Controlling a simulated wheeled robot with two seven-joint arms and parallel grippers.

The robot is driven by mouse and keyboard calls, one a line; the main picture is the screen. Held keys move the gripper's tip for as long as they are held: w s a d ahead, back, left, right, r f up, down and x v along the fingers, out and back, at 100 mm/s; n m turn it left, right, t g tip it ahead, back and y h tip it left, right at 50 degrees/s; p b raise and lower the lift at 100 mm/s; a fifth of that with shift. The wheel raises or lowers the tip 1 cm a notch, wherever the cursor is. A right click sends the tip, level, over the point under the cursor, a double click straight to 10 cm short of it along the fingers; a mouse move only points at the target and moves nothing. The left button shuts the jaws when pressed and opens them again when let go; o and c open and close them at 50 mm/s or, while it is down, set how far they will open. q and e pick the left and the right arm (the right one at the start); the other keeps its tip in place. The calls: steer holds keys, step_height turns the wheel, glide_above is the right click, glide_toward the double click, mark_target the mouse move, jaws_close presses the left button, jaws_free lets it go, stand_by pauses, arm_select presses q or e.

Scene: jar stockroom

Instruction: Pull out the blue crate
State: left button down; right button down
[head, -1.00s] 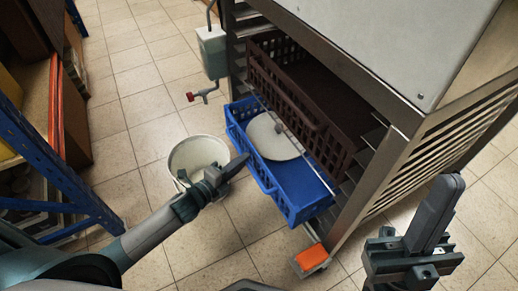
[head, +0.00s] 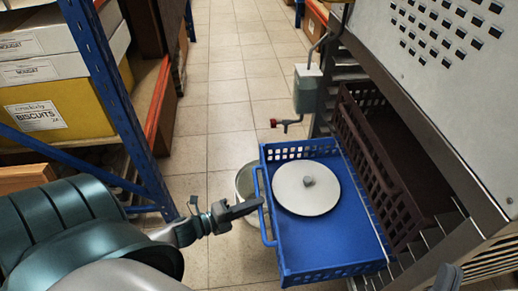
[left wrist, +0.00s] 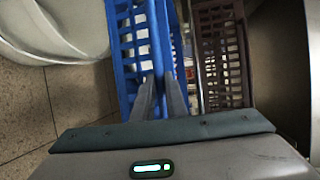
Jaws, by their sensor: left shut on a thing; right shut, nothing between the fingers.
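The blue crate (head: 338,240) juts out of the metal rack, below a brown crate, with a bar on its front side. A pale round lid (head: 318,200) with a grey knob lies in it. My left gripper (head: 256,205) is shut on the bar of the blue crate, at its left side. In the left wrist view the two fingers (left wrist: 161,88) point at the blue crate wall (left wrist: 127,50). My right gripper (head: 449,277) is shut and empty; only a fingertip shows at the bottom right edge.
The brown crate (head: 352,135) sits in the rack above. A pale bucket (head: 244,181) stands on the floor beside the blue crate.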

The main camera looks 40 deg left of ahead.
arm_select(q)
steer(key=c, duration=1.8)
jaws_free()
steer(key=shift+o, duration=0.2)
steer(key=shift+s, duration=0.1)
